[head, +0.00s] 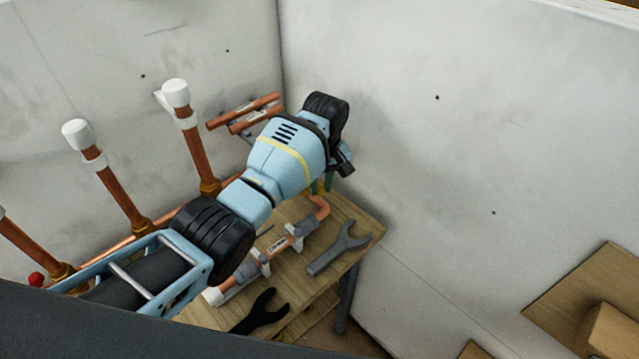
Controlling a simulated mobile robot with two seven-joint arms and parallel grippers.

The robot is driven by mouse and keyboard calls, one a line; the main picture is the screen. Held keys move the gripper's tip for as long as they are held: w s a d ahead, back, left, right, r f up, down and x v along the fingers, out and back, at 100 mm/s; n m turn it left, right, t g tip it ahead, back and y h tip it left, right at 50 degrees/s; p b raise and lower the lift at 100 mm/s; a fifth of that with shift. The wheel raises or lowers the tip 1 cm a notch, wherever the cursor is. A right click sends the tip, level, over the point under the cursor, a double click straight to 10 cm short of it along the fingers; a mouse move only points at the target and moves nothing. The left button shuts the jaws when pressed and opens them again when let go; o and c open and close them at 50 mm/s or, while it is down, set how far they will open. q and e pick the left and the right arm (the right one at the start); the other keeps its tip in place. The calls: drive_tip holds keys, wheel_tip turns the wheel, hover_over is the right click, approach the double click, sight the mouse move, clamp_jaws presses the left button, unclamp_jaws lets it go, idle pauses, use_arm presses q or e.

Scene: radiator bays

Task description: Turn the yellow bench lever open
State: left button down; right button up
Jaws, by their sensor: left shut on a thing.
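My left arm comes in from the lower left and reaches over the wooden bench (367,232). My left gripper (322,186) points down at the bench's back part and is mostly hidden by my own wrist. It is shut on the yellow lever (317,190), of which only a small yellow patch shows beneath the wrist. The lever's angle cannot be told. A copper pipe (316,216) with a bend runs along the bench just below the gripper. My right gripper is not in view.
Upright copper pipes with white caps (176,93) stand along the left wall. Copper pipes (245,113) also sit in the corner behind. A wooden board (580,295) is at the lower right.

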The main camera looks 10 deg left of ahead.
sight(322, 187)
use_arm(q)
drive_tip(key=shift+r, duration=0.1)
drive_tip(key=c, duration=1.2)
unclamp_jaws()
drive_tip(key=shift+c, duration=0.2)
drive_tip(key=shift+w+d+r, duration=0.1)
drive_tip(key=shift+r, duration=1.85)
drive_tip(key=shift+w+d+r, duration=0.1)
drive_tip(key=shift+r, duration=1.8)
drive_tip(key=shift+s, duration=0.1)
